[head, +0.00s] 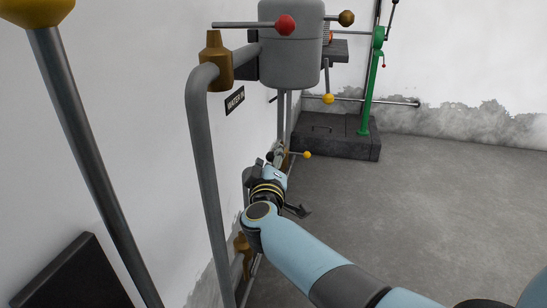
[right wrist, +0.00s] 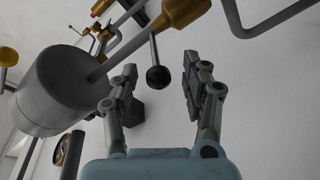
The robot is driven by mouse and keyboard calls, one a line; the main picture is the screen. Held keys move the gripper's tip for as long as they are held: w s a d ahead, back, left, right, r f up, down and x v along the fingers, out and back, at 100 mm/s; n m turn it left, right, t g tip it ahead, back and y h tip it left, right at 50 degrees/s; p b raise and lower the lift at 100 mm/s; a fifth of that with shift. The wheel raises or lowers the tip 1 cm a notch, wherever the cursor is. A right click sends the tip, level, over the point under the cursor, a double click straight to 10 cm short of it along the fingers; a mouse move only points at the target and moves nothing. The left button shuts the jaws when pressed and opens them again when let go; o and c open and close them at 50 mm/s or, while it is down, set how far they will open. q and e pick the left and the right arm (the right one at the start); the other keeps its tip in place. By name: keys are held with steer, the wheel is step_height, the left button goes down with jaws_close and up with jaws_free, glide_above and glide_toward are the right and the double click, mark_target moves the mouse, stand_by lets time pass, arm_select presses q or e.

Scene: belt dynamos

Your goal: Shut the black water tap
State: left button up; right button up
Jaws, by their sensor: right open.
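A black ball knob (right wrist: 158,77) on a short grey lever shows in the right wrist view, below a brass valve body (right wrist: 182,10); I take it for the black water tap. In the head view I cannot make it out. My right gripper (right wrist: 160,68) is open. Its two fingers stand on either side of the black knob in the wrist picture; I cannot tell whether the knob is between them in depth. No touch shows. In the head view the right gripper (head: 277,158) is low by the wall, partly hidden by its wrist. My left gripper is not in view.
A grey tank (head: 290,55), a red-knobbed lever (head: 285,25) and a thick grey pipe (head: 202,150) stand along the left wall. A yellow-knobbed lever (head: 307,154) is just right of the right gripper. A green stand (head: 372,90) is at the back. The floor right is clear.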

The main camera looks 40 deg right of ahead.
steer(key=shift+w+d+f, duration=0.1)
steer(key=shift+w+d, duration=0.1)
steer(key=shift+w, duration=0.1)
steer(key=shift+w+d, duration=0.1)
steer(key=shift+w, duration=0.05)
steer(key=shift+r, duration=0.2)
steer(key=c, duration=0.9)
jaws_close()
steer(key=shift+f, duration=0.1)
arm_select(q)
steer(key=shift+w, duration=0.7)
arm_select(e)
steer(key=shift+d, duration=0.1)
